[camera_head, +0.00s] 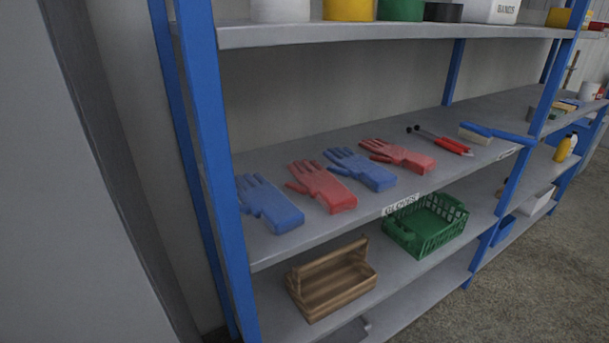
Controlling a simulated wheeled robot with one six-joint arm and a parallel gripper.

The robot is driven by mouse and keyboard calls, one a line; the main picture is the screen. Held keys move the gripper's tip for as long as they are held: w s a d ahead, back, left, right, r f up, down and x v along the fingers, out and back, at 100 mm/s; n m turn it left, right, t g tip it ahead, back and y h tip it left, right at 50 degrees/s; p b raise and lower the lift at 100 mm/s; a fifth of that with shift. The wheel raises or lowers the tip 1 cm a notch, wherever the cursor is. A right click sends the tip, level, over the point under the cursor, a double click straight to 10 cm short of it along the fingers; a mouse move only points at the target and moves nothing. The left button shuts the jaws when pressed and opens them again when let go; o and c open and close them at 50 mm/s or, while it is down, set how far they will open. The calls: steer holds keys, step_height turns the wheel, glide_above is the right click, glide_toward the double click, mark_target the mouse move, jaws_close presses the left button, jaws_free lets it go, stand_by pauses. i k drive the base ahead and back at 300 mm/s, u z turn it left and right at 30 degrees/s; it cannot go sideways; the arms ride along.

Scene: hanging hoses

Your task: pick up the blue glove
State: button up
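Two blue gloves lie on the middle shelf (345,220) of a blue-framed rack. One blue glove (272,206) is at the left end, partly hidden at its left edge by the blue front post. The other blue glove (365,170) lies farther right, between a red glove (325,187) and a second red glove (400,155). All lie flat in a row, their cuffs toward the shelf's front edge. A label reading "GLOVES" (401,204) is on that edge. My gripper is not in view.
The blue post (212,150) stands at the shelf's left end. Pliers-like red-handled tools (445,143) and a blue-handled brush (490,133) lie right of the gloves. Below are a wooden carrier (332,283) and green basket (425,225). An upper shelf (380,36) overhangs; floor is clear at lower right.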

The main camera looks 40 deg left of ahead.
mark_target(260, 197)
steer(key=i, duration=1.1)
steer(key=u, duration=1.7)
